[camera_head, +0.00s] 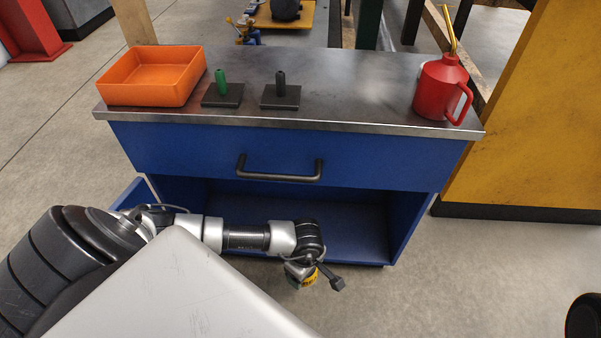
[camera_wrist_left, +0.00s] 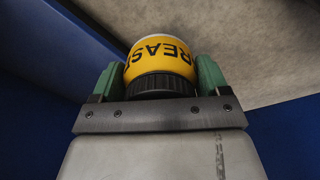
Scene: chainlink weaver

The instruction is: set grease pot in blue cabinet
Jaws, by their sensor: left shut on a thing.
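The blue cabinet (camera_head: 210,150) stands ahead, with a closed drawer and an open lower compartment (camera_head: 345,225). Its door (camera_head: 130,193) seems swung open at the left. My left gripper (camera_head: 312,278) is low in front of the compartment opening. Its green fingers (camera_wrist_left: 155,80) are shut on the yellow grease pot (camera_wrist_left: 160,58), which has a dark lid and black lettering. Only a small yellow part of the pot (camera_head: 309,282) shows in the head view. Blue panels flank it in the left wrist view. My right gripper is not in view.
On the cabinet top are an orange bin (camera_head: 150,78), a green-handled piece (camera_head: 221,90), a black-handled piece (camera_head: 281,92) and a red oil can (camera_head: 440,90). A dark drawer handle (camera_head: 279,176) juts out above the opening. The floor at right (camera_head: 480,270) is clear.

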